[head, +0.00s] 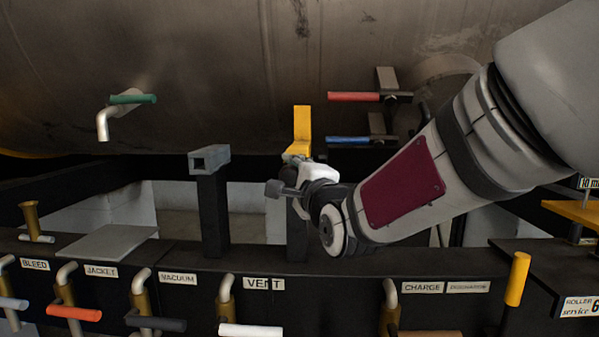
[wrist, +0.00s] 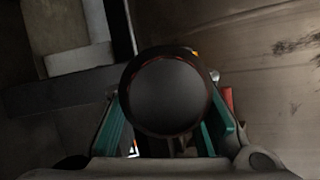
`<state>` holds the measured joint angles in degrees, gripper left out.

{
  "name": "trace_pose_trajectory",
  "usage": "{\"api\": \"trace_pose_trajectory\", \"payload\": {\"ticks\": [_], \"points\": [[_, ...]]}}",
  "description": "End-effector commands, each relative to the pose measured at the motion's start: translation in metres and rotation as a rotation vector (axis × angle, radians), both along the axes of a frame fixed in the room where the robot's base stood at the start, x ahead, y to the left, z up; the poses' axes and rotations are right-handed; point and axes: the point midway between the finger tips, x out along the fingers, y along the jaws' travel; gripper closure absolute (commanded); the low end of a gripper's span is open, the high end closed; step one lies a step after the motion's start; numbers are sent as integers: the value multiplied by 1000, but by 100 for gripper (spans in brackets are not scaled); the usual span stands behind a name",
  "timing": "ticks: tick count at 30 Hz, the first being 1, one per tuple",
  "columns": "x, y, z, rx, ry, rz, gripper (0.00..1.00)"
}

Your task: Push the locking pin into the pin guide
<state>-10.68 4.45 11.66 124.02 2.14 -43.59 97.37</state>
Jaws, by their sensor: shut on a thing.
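My gripper (head: 288,188) is in front of the black post with the yellow bracket in the head view. In the wrist view its teal fingers (wrist: 168,125) are shut around a dark round-ended piece, which looks like the locking pin (wrist: 167,96). Its round face hides most of what lies beyond. In the head view a dark grey knobbed piece sticks out left from my gripper; I cannot tell whether it is the pin. A grey square hollow block, possibly the pin guide (head: 209,158), tops a black post to the left, apart from my gripper.
A yellow bracket (head: 302,124) stands just behind my gripper. Red (head: 353,97) and blue (head: 348,140) valve handles are behind my arm. A labelled rail with several handled valves, including a white handle (head: 251,330), runs along the front. Space between the two posts looks clear.

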Motion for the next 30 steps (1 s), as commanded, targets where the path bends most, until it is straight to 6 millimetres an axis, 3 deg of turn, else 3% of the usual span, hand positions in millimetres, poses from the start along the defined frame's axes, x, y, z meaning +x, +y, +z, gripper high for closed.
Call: {"api": "trace_pose_trajectory", "payload": {"ticks": [7, 8, 10, 11, 23, 30], "points": [[1, -1, 3, 2, -8, -4, 100], [1, -1, 3, 2, -8, -4, 69], [1, -1, 3, 2, -6, -3, 53], [1, -1, 3, 2, -7, -2, 50], [-6, -2, -1, 0, 1, -1, 50], [-44, -17, -3, -1, -3, -1, 50]]}}
